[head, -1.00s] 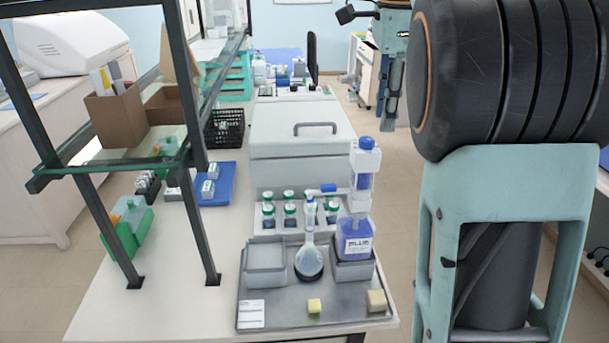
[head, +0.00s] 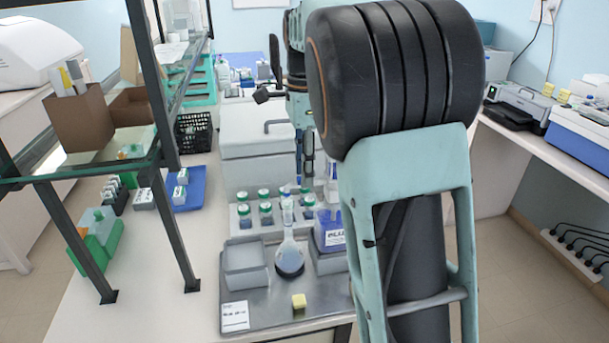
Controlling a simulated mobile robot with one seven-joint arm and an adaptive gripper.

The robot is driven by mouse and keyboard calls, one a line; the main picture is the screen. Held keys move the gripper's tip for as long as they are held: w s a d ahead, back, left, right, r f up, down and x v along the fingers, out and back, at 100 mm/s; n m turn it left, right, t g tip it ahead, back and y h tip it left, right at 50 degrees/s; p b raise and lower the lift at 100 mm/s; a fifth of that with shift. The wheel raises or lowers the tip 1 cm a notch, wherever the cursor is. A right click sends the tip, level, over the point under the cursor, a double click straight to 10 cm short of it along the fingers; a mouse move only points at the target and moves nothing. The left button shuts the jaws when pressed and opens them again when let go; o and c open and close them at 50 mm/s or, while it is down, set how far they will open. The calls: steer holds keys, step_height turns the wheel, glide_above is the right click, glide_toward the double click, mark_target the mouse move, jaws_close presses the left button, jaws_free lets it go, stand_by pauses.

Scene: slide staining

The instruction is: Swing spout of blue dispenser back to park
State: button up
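The blue dispenser (head: 328,232) has a labelled bottle of blue liquid and stands in a grey holder on the tray. My arm hides its right side, and its top is mostly covered. Its spout reaches left towards the neck of a round flask (head: 290,258); a small blue part of it shows behind my fingertips. My gripper (head: 304,180) points down in front of the dispenser's upper part, near the spout. I cannot tell whether it touches the spout or how wide the fingers stand.
The grey tray (head: 262,308) also holds an empty square container (head: 245,265), a yellow block (head: 299,301) and a white label card. Several green-capped bottles (head: 265,212) stand behind. A glass shelf on dark posts (head: 168,215) is at left.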

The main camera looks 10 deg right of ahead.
steer(key=shift+f, duration=0.7)
jaws_close()
